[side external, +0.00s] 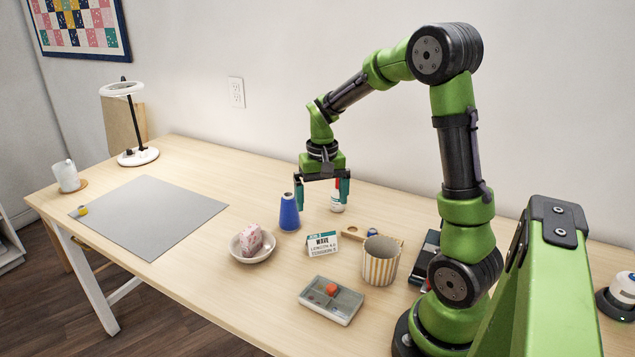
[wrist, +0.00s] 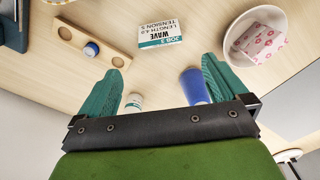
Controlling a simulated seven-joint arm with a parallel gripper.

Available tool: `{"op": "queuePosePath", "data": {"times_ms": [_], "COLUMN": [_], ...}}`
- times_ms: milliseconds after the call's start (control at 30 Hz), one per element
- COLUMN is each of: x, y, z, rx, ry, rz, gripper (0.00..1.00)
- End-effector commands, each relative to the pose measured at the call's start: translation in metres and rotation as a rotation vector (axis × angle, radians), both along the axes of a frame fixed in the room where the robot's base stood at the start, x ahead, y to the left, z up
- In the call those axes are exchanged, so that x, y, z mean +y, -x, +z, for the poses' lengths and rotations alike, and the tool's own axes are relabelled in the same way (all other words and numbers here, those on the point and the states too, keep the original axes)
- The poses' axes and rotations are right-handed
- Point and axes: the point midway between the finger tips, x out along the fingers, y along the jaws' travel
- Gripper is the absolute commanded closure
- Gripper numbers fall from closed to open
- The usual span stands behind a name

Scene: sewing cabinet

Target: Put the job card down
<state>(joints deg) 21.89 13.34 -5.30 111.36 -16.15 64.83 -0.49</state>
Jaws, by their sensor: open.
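In the wrist view the card (wrist: 160,33) shows upside down, beyond the fingertips. My gripper (side external: 321,190) is open, pointing down, above and behind the card. Nothing is held between its teal fingers (wrist: 162,75), and it is apart from the card.
A blue thread cone (side external: 289,213) and a small white bottle (side external: 337,202) stand below my gripper. Around the card are a bowl with pink fabric (side external: 250,243), a striped cup (side external: 381,262), a wooden holder (side external: 352,237) and a grey tray (side external: 331,301). A grey mat (side external: 150,215) lies left.

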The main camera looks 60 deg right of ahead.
Motion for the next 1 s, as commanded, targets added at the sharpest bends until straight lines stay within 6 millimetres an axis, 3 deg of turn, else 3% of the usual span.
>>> {"op": "queuePosePath", "data": {"times_ms": [167,267,500,700,833,1000], "x": [0.007,0.028,0.122,0.177,0.193,0.199], "y": [0.0,0.002,0.035,0.074,0.089,0.095], "z": [0.017,0.035,0.093,0.113,0.116,0.116], "rx": [-0.018,-0.079,-0.357,-0.558,-0.628,-0.656], "ry": [0.001,0.003,-0.003,-0.024,-0.036,-0.039], "rz": [0.011,0.05,0.232,0.359,0.402,0.417], "gripper": [0.0,0.0,0.0,0.0,0.0,0.0]}}
